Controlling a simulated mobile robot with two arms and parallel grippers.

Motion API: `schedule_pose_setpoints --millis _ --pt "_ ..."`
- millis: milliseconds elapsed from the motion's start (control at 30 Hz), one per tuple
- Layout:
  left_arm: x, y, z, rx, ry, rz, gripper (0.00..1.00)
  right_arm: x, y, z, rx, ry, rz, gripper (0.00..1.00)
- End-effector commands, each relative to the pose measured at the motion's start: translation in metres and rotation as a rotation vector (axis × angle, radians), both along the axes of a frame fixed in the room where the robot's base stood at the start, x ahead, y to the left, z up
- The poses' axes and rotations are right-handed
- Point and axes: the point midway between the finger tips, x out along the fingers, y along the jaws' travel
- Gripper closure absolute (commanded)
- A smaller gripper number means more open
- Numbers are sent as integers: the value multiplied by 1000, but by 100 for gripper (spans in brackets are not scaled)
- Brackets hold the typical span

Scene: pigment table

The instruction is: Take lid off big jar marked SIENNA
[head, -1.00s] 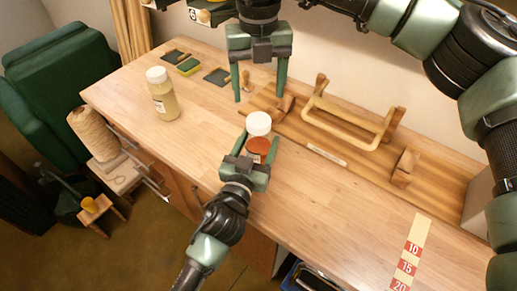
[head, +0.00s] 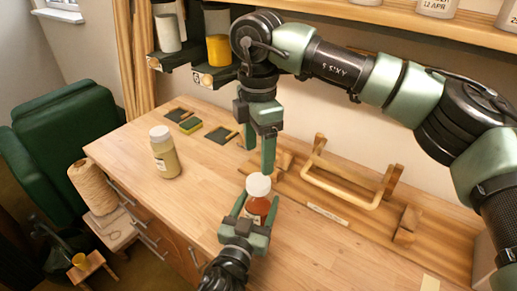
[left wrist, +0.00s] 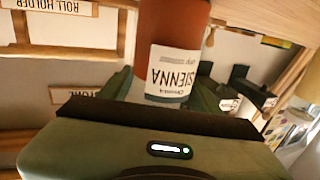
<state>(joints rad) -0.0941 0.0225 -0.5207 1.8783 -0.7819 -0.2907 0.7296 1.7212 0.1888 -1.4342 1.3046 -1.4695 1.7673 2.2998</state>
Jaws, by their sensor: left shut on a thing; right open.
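The big jar (head: 257,206) holds orange-red powder and has a white lid (head: 258,185) on top. In the left wrist view its SIENNA label (left wrist: 172,75) shows upside down. My left gripper (head: 256,212) comes in from the bottom of the head view and is shut on the jar's body, one finger on each side. My right gripper (head: 268,168) points down just above and beside the lid.
A pale-yellow jar with a white lid (head: 164,152) stands to the left on the wooden table (head: 130,150). A wooden rack with a handle (head: 340,185) lies behind and right of the jar. Shelves with jars (head: 218,50) hang above.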

Motion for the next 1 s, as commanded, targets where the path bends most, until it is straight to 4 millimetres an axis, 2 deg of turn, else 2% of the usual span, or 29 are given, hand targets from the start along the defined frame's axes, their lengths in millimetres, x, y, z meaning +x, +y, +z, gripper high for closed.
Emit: schedule_pose_setpoints --millis 133,333,733,1000 --pt "0 0 -1 2 2 0 100 0 0 0 0 0 -169 31" --pt "0 0 -1 2 2 1 100 0 0 -6 0 1 -251 31" --pt "0 0 -1 2 2 1 100 0 0 -64 0 2 -252 31" --pt "0 0 -1 2 2 1 100 0 0 -80 0 0 -251 31"
